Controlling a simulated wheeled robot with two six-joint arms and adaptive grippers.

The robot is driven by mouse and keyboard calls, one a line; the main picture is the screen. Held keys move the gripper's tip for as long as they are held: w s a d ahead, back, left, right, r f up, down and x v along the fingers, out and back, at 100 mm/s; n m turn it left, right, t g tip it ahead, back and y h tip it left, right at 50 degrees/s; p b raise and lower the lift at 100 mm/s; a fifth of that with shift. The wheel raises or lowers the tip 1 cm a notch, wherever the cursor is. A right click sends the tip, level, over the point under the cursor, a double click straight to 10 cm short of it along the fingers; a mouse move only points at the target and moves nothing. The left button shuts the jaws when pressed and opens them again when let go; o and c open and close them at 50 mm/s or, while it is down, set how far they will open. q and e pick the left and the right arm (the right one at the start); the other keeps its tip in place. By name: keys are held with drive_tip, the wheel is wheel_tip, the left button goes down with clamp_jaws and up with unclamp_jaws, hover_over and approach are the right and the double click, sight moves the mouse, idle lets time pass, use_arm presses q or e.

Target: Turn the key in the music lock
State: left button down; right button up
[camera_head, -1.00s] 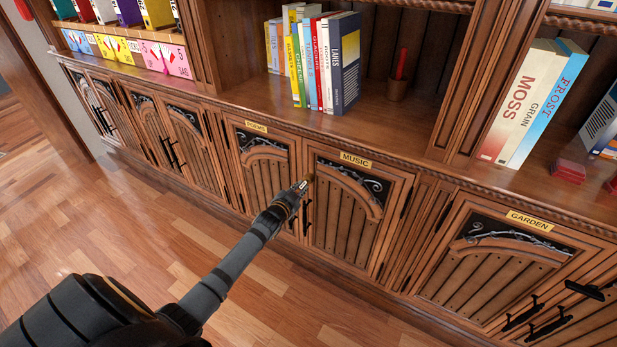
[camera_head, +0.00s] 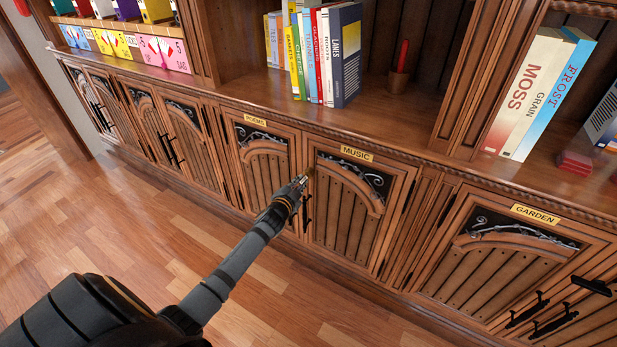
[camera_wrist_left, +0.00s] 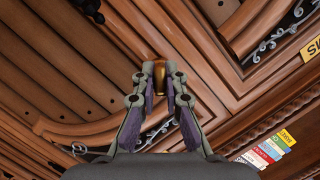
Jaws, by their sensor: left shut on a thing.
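The music cabinet door (camera_head: 345,208) carries a yellow MUSIC label (camera_head: 357,153) at its top. My left gripper (camera_head: 303,182) reaches from the lower left to the upper left edge of this door. In the left wrist view the gripper (camera_wrist_left: 160,75) is shut on a small brass piece, the key (camera_wrist_left: 160,72), between its fingertips. The fingers hide most of the key, and the lock itself is hidden behind them. My right gripper is in neither view.
The POEMS door (camera_head: 265,170) is just left and the GARDEN door (camera_head: 500,260) is to the right, both closed. Above, a shelf holds several books (camera_head: 312,55) and a red candle (camera_head: 402,65). The wooden floor (camera_head: 120,230) in front is clear.

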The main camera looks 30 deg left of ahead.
use_arm(q)
drive_tip(key=shift+r, duration=0.1)
idle(0.5)
drive_tip(key=shift+m+b, duration=0.35)
drive_tip(key=shift+m, duration=0.05)
drive_tip(key=shift+m+t+y+b, duration=0.3)
drive_tip(key=shift+m+b, duration=0.5)
drive_tip(key=shift+b, duration=0.25)
drive_tip(key=shift+m, duration=0.3)
